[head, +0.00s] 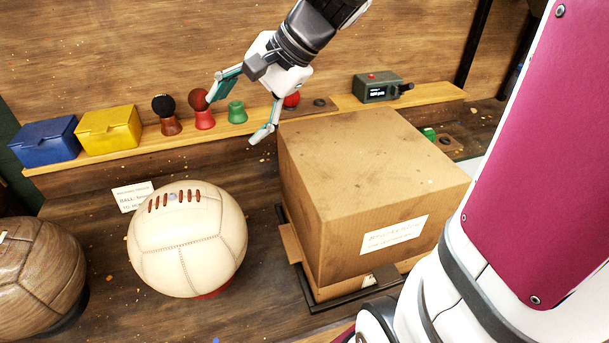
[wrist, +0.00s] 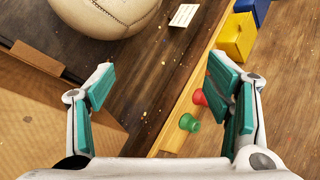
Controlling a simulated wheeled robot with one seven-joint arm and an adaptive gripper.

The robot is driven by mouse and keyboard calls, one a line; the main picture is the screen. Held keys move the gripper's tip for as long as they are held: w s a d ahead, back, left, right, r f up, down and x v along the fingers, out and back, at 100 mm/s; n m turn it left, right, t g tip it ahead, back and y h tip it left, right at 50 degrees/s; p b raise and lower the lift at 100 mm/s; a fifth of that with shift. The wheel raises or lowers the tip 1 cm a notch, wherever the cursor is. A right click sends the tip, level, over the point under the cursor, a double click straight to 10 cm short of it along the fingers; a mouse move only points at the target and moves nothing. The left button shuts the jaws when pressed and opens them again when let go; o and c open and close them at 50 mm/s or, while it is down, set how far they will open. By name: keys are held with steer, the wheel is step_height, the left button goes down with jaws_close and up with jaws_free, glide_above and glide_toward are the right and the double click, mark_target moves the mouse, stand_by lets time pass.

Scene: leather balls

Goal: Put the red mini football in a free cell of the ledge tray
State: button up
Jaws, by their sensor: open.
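A brownish-red ball (head: 199,98) sits on a red stand (head: 204,120) on the wooden ledge in the head view. A brighter red round thing (head: 291,100) shows partly behind my gripper; I cannot tell which is the red mini football. A brown piece with a dark round hole (head: 321,103), perhaps the ledge tray, lies on the ledge beside it, mostly hidden by my gripper and the carton. My gripper (head: 247,105) is open and empty, in front of the ledge near the green stand (head: 237,112). In the wrist view, the red stand (wrist: 199,97) shows beside the right finger.
A large carton (head: 370,190) stands right of centre. A cream laced ball (head: 187,240) and a brown ball (head: 38,275) are at the front left. Blue (head: 45,142) and yellow (head: 109,130) boxes, a black ball (head: 163,105) on a stand and a green device (head: 378,88) line the ledge.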

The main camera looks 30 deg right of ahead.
steer(key=s+f+n+h, duration=0.1)
steer(key=s+n+h, duration=0.5)
steer(key=s+n, duration=0.6)
steer(key=s, duration=0.8)
steer(key=shift+n+g, duration=0.3)
steer(key=shift+d, duration=0.1)
